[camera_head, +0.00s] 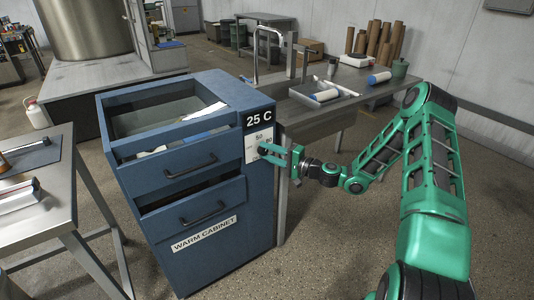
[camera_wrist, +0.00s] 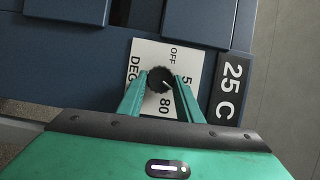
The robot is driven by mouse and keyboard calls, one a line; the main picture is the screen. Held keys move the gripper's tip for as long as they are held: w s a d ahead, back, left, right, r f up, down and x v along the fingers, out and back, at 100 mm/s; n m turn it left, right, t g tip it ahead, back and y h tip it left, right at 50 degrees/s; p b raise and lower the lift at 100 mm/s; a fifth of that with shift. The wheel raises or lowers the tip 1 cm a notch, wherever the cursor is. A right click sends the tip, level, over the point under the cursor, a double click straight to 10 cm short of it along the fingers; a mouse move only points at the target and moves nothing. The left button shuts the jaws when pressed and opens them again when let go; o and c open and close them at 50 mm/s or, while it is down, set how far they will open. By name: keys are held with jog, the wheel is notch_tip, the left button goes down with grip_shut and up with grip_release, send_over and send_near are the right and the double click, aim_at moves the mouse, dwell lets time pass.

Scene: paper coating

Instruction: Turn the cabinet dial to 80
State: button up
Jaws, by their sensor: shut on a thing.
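The blue warm cabinet (camera_head: 255,220) stands left of my arm, with a white dial plate (camera_head: 258,136) on its front right edge. In the wrist view the black dial knob (camera_wrist: 160,79) sits among the marks OFF, 50 and 80. A small pale mark on the knob appears to face lower right, between 50 and 80, but is too small to be sure. My gripper (camera_wrist: 161,80) is shut on the knob, one finger on each side. In the head view my gripper (camera_head: 268,150) hides most of the knob. A black display (camera_head: 258,118) above the plate reads 25 C.
The cabinet's upper drawer (camera_head: 188,170) and lower drawer (camera_head: 190,210) have black handles; the upper one is pulled out. A steel bench (camera_head: 310,118) with a tray and rollers stands behind. A metal table (camera_head: 50,205) stands at left. The floor in front is clear.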

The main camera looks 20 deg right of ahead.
jog(key=shift+d+f+m+t, duration=0.15)
jog(key=shift+m+t, duration=0.4)
jog(key=shift+m, duration=0.9)
jog(key=shift+a+f+m+t, duration=0.15)
jog(key=shift+m+t, duration=0.45)
jog(key=shift+m, duration=0.8)
jog(key=shift+d+f+m+t, duration=0.2)
jog(key=shift+m+t, duration=0.35)
jog(key=shift+m, duration=0.9)
jog(key=o, duration=0.9)
jog(key=shift+a, duration=0.1)
jog(key=shift+c, duration=0.2)
jog(key=shift+o, duration=0.9)
jog(key=shift+y, duration=0.3)
jog(key=v, duration=1)
jog(key=shift+s+f, duration=0.15)
jog(key=shift+s, duration=0.1)
